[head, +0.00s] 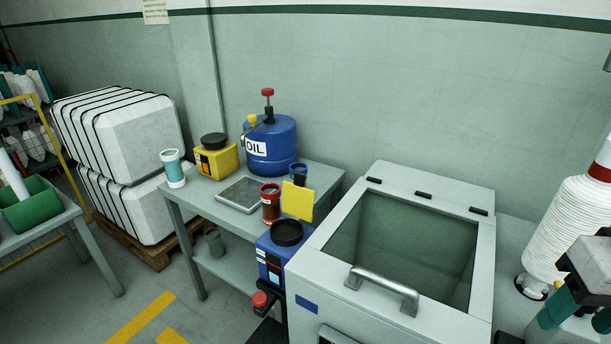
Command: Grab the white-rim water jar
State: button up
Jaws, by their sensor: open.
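The white-rim water jar (173,168) stands upright at the left end of a grey table (188,212). It is a small cylinder with a white rim, a teal band around its middle and a white lower part. It stands apart from the yellow box with a black round lid (218,160) to its right. No gripper can be made out in the head view.
The table also bears a flat scale (240,195), a blue oil drum (272,145), a red jar (270,205) and a blue jar (299,171). A large lidded machine (335,285) blocks the front right. Strapped white bales (140,140) stand behind left. Floor is open front left.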

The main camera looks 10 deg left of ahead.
aim_at(170, 158)
jog(key=u, duration=1.4)
jog(key=k, duration=0.65)
jog(key=u, duration=0.75)
jog(key=i, duration=1.15)
jog(key=u, duration=0.75)
jog(key=i, duration=1.55)
jog(key=z, duration=0.7)
jog(key=i, duration=0.85)
jog(key=z, duration=1.5)
jog(key=i, duration=0.6)
jog(key=z, duration=0.3)
